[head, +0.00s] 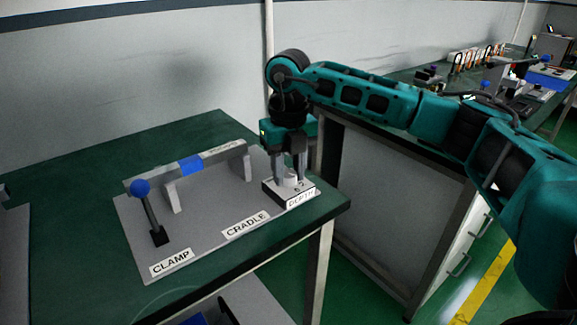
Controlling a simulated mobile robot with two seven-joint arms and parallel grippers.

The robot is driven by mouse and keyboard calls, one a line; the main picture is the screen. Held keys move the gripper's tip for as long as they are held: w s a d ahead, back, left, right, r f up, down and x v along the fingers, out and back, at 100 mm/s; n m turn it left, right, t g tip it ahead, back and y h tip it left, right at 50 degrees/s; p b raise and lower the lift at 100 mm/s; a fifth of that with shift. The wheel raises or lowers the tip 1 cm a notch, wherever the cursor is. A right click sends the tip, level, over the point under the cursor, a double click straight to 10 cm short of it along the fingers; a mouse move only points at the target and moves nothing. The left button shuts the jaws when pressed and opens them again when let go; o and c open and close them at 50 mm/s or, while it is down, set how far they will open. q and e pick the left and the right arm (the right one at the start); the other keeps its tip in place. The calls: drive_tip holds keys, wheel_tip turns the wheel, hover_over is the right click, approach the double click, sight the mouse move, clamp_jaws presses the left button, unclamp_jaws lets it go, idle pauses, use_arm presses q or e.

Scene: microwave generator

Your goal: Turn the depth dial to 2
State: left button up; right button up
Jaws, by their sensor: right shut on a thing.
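The depth dial (290,177) is a small white knob on top of a white box labelled DEPTH (300,200), at the right end of a grey plate on the green table. The digits on the box top are too small and partly covered to read surely, so I cannot tell the setting. My left gripper is not in view.
The grey plate (205,235) also carries a clamp lever with a blue ball (140,187) and a cradle bar with a blue band (190,165). The table's right edge (345,205) is close beside the depth box. A second bench with equipment stands at back right.

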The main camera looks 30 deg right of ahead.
sight(289, 174)
drive_tip(key=n, duration=0.2)
drive_tip(key=shift+n, duration=0.4)
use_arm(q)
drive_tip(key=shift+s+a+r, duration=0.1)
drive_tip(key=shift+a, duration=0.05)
use_arm(e)
drive_tip(key=shift+n, duration=0.5)
drive_tip(key=o, duration=1)
drive_tip(key=shift+o, duration=0.2)
use_arm(q)
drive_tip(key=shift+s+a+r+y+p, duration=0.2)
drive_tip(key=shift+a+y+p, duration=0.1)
drive_tip(key=shift+p, duration=0.45)
use_arm(e)
wheel_tip(289, 174, up, 13)
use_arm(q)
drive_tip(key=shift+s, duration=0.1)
use_arm(e)
drive_tip(key=shift+s+f, duration=0.1)
